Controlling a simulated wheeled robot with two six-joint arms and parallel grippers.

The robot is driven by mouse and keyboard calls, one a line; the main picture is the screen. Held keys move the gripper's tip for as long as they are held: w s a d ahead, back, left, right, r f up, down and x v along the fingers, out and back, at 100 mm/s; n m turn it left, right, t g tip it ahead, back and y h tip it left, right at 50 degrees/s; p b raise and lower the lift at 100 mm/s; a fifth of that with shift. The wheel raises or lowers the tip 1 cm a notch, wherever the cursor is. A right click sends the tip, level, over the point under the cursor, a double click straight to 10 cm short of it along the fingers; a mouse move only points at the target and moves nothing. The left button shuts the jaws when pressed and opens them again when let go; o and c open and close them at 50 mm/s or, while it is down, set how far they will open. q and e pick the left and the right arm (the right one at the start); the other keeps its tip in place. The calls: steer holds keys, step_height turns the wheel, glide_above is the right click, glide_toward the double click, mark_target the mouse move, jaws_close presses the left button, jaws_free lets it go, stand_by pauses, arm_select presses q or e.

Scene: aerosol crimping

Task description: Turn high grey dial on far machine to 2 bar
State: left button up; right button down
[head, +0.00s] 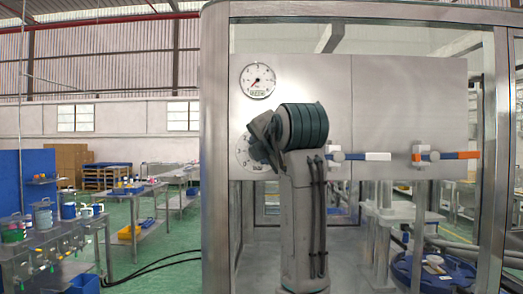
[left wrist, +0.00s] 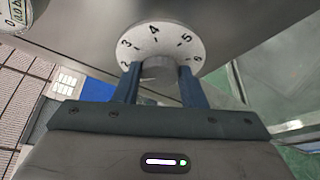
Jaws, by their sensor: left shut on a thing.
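The grey dial (left wrist: 158,68) sits in front of a round white scale plate (left wrist: 160,42) with black numbers; 2 to 6 can be read in the left wrist view. My left gripper (left wrist: 159,80) has one blue finger on each side of the dial and is shut on it. In the head view the scale plate (head: 242,155) is partly hidden behind my left gripper (head: 262,140), and the dial itself is hidden. Above it is a round pressure gauge (head: 258,80) with its needle toward the lower left. My right gripper is in neither view.
The steel panel (head: 410,95) also carries a white-and-blue lever (head: 365,156) and an orange-and-blue lever (head: 445,155) to the right. A metal frame post (head: 215,150) stands left of the panel. A blue round fixture (head: 435,270) lies low at right.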

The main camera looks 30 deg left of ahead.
arm_select(q)
steer(key=o, duration=1)
steer(key=b+v, duration=0.4)
steer(key=v, duration=0.6)
steer(key=shift+s+d, duration=0.25)
steer(key=shift+d, duration=0.05)
